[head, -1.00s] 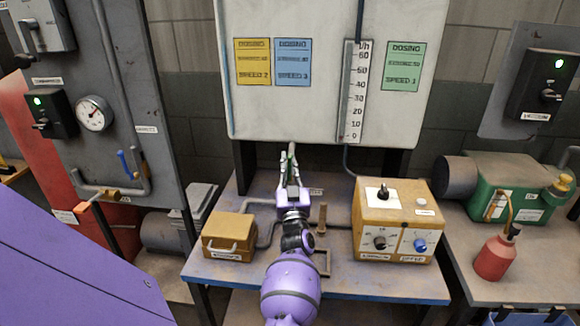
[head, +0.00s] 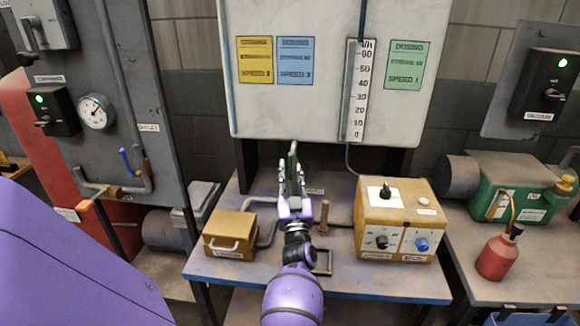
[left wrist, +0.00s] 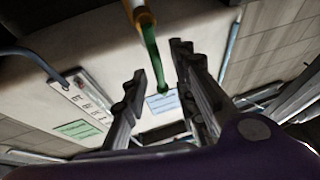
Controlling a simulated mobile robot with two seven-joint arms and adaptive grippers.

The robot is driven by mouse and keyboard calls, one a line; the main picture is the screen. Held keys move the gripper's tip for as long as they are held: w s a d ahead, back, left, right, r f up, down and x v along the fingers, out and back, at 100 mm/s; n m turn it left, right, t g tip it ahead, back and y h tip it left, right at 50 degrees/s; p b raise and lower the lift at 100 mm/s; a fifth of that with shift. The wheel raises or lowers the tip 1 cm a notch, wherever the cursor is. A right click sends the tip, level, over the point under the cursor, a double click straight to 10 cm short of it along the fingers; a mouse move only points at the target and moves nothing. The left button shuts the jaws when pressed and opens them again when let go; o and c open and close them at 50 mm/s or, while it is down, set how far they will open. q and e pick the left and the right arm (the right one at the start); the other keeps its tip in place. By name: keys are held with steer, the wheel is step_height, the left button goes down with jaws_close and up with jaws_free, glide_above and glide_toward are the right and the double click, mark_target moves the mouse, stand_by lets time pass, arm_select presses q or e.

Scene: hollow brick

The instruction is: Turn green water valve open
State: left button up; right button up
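The green water valve handle (head: 293,153) is a slim upright lever behind the table, below the white dosing panel. It also shows in the left wrist view (left wrist: 153,55) as a green bar hanging from a yellow fitting. My left gripper (head: 291,168) is just in front of it, fingers apart and pointing at it. In the left wrist view the open fingers (left wrist: 160,62) stand on either side of the green bar in the picture; contact cannot be made out. My gripper hides the lower part of the valve in the head view. My right gripper is not in view.
A yellow box (head: 231,236) with a handle sits left of my arm. A yellow control box (head: 396,225) with knobs sits right. A small brown post (head: 324,216) stands close to my gripper. The white panel (head: 330,110) is behind. A red bottle (head: 498,255) is far right.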

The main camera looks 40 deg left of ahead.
arm_select(q)
steer(key=v, duration=0.8)
steer(key=shift+s, duration=0.25)
steer(key=shift+d, duration=0.15)
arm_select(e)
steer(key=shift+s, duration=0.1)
